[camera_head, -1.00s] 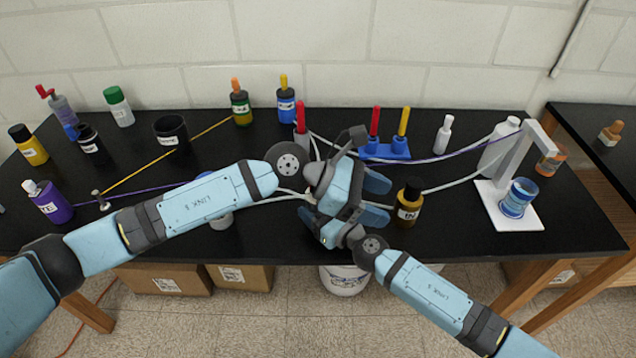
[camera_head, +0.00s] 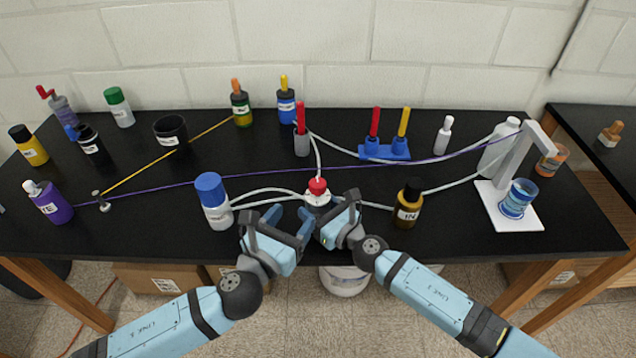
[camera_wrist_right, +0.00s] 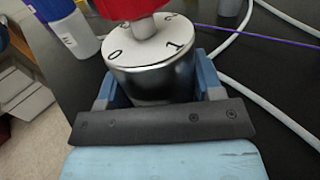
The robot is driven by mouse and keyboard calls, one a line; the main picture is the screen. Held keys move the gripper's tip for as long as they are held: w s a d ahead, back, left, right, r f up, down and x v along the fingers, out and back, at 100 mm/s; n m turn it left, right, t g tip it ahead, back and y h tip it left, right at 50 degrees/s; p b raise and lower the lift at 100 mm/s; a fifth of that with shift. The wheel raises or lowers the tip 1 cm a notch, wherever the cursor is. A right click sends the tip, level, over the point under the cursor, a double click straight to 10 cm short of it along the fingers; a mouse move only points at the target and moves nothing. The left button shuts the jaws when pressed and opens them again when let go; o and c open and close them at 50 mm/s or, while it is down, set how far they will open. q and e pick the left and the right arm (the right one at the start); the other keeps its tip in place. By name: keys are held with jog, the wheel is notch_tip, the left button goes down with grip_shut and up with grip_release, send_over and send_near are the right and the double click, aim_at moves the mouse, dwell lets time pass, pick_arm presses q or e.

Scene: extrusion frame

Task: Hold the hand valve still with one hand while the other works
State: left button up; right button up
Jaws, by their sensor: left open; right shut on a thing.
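The hand valve (camera_head: 317,196) stands near the table's front middle, with a silver body and a red knob (camera_head: 318,184) on top. In the right wrist view the silver valve body (camera_wrist_right: 155,75) shows "0" and "1" marks under the red handle (camera_wrist_right: 125,8). My right gripper (camera_head: 324,208) is shut on the valve body, one finger on each side, below the knob. My left gripper (camera_head: 289,214) is open and empty, just left of the valve and toward the table's front edge, apart from the knob.
White hoses (camera_head: 270,192) run from the valve to a blue-capped bottle (camera_head: 213,202), to the back and to the right. A dark bottle (camera_head: 409,204) stands right of my right gripper. A purple cord (camera_head: 240,173) crosses behind the valve. The front left tabletop (camera_head: 130,225) is clear.

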aim_at(314, 190)
pick_arm(q)
jog(key=x, duration=1.1)
jog(key=shift+d, duration=0.1)
jog(key=shift+c, duration=0.2)
jog(key=c, duration=0.9)
